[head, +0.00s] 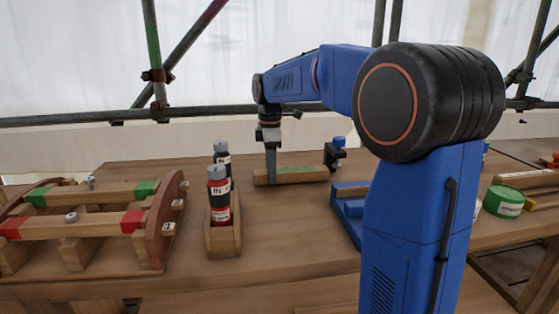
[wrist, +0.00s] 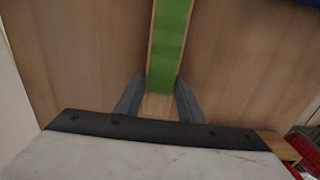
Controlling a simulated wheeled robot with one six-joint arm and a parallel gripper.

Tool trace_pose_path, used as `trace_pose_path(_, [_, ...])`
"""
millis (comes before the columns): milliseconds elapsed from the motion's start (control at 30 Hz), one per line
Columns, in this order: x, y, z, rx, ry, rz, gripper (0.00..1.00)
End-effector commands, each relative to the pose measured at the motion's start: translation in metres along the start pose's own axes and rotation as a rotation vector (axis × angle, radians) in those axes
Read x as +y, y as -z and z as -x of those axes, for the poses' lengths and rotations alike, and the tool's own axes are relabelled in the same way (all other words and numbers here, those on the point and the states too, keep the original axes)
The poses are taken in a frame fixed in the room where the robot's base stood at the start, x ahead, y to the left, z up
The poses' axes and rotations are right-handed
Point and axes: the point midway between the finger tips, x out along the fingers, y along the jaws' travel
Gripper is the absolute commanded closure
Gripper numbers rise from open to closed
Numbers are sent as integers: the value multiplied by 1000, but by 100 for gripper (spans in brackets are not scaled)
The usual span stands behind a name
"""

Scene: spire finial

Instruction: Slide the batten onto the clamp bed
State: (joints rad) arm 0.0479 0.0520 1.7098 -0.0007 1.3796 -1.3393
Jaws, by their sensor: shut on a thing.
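The batten (head: 305,175), a wooden strip with a green top, lies on the bench in the head view, roughly left to right. In the wrist view the batten (wrist: 170,45) runs from between the fingers to the top edge. My gripper (head: 271,178) points down, with its fingers on either side of the batten near its left end. The gripper (wrist: 160,97) is shut on it in the wrist view. The blue clamp bed (head: 348,208) stands to the right of the batten, apart from it and partly hidden behind my arm. A blue clamp (head: 336,152) stands behind the batten's right end.
A curved wooden frame (head: 100,225) with red and green marks fills the left. A green tin (head: 504,202) is at the right. The front middle bench is clear.

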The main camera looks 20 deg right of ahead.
Motion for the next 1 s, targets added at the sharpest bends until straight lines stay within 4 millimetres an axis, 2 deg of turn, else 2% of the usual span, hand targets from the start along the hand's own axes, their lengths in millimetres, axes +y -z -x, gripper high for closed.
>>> trace_pose_path(267, [-1, -1, -5, 0, 0, -1, 96])
trace_pose_path(1000, [-1, -48, -5, 0, 0, -2, 96])
